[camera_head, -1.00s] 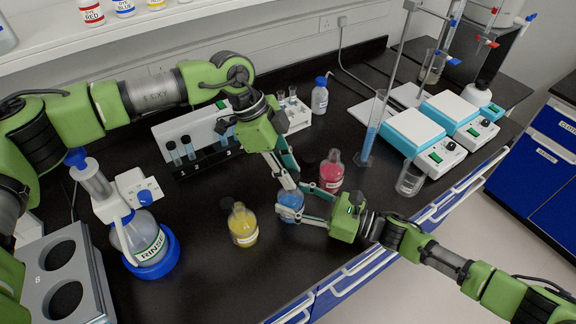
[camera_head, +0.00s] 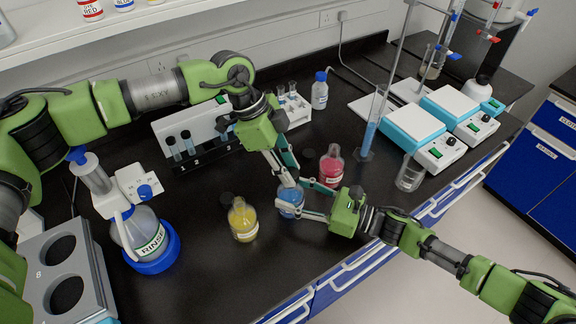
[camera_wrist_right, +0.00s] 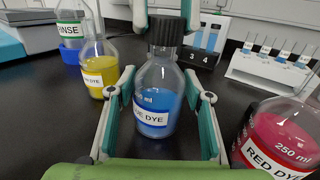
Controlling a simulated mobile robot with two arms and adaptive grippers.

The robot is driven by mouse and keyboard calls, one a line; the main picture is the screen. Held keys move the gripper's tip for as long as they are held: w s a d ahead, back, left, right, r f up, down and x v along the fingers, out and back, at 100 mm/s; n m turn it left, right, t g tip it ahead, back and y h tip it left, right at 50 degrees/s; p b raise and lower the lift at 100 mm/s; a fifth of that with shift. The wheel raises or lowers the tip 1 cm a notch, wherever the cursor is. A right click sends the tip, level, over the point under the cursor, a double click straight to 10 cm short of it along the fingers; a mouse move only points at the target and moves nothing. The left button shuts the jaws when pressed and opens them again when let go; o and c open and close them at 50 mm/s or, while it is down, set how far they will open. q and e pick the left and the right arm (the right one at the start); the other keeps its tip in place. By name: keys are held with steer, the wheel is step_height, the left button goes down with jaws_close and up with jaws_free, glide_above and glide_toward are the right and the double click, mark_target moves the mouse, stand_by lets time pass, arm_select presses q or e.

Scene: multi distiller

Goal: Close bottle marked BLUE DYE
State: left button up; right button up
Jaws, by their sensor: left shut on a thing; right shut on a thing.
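The BLUE DYE bottle (camera_head: 291,204) stands upright on the black bench with blue liquid in it; it also shows in the right wrist view (camera_wrist_right: 157,100). My right gripper (camera_head: 305,203) is shut around the bottle's body, one finger on each side. A black cap (camera_wrist_right: 166,32) is at the top of the bottle's neck, upright. My left gripper (camera_head: 292,183) is shut on this cap from above, and its fingers show either side of the cap in the wrist view. Whether the cap is threaded on cannot be told.
The yellow dye bottle (camera_head: 243,222) stands to the left and the red dye bottle (camera_head: 331,168) close behind to the right. A rinse bottle (camera_head: 150,238) is farther left. A glass beaker (camera_head: 409,176) and stirrers (camera_head: 414,128) stand right. The bench's front edge is close.

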arm_select(q)
steer(key=shift+f, duration=0.2)
steer(key=o, duration=0.7)
steer(key=shift+c, duration=0.2)
steer(key=shift+r, duration=0.1)
steer(key=shift+r, duration=2.25)
steer(key=shift+c, duration=0.2)
